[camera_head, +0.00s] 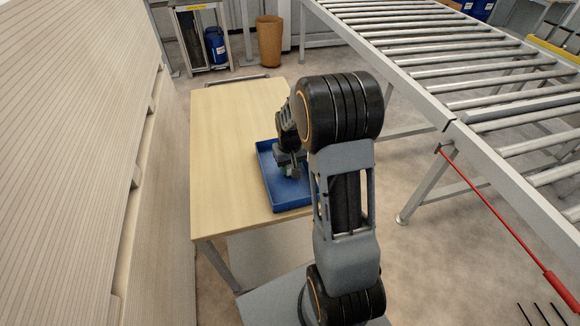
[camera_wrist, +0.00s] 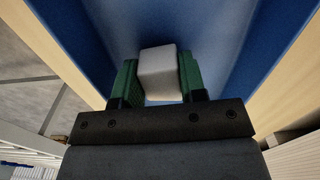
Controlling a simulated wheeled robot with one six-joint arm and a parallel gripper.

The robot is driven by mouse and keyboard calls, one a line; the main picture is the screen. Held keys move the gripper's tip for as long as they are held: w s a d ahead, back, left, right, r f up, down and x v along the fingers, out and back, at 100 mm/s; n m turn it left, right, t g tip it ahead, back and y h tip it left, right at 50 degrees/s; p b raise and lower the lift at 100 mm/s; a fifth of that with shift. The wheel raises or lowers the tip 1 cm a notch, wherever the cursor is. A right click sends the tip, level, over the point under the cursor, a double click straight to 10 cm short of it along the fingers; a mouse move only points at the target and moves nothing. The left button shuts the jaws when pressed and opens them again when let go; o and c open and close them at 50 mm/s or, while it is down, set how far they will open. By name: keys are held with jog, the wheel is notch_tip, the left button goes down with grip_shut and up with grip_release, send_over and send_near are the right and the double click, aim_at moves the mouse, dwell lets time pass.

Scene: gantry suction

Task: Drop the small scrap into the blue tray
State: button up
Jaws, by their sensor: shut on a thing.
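The small scrap is a pale grey-white block (camera_wrist: 160,72) held between the two green fingers of my gripper (camera_wrist: 158,84) in the wrist view. The blue tray (camera_head: 272,185) lies on the wooden table in the head view. My gripper (camera_head: 290,171) is over the tray there, partly hidden by my arm, and the scrap cannot be made out in that view. In the wrist view the blue tray (camera_wrist: 225,40) fills the background behind the scrap. The height of the scrap above the tray floor is hard to tell.
The wooden table (camera_head: 225,135) is bare left of the tray. A tall stack of pale boards (camera_head: 80,150) stands close on the left. A roller conveyor (camera_head: 470,70) runs along the right. A brown bin (camera_head: 269,40) and a blue drum (camera_head: 215,45) stand behind.

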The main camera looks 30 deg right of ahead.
jog(key=shift+f, duration=0.25)
jog(key=shift+f, duration=0.1)
jog(key=shift+f, duration=0.15)
jog(key=o, duration=1)
notch_tip(320, 180, up, 12)
jog(key=s+a+r+t, duration=0.1)
jog(key=s+a+r, duration=0.1)
jog(key=s+a, duration=0.3)
jog(key=s+a+r+n+t, duration=0.1)
jog(key=s+a, duration=0.3)
jog(key=s, duration=0.7)
jog(key=shift+a+r+t, duration=0.35)
jog(key=shift+r+t, duration=0.25)
jog(key=shift+t, duration=0.1)
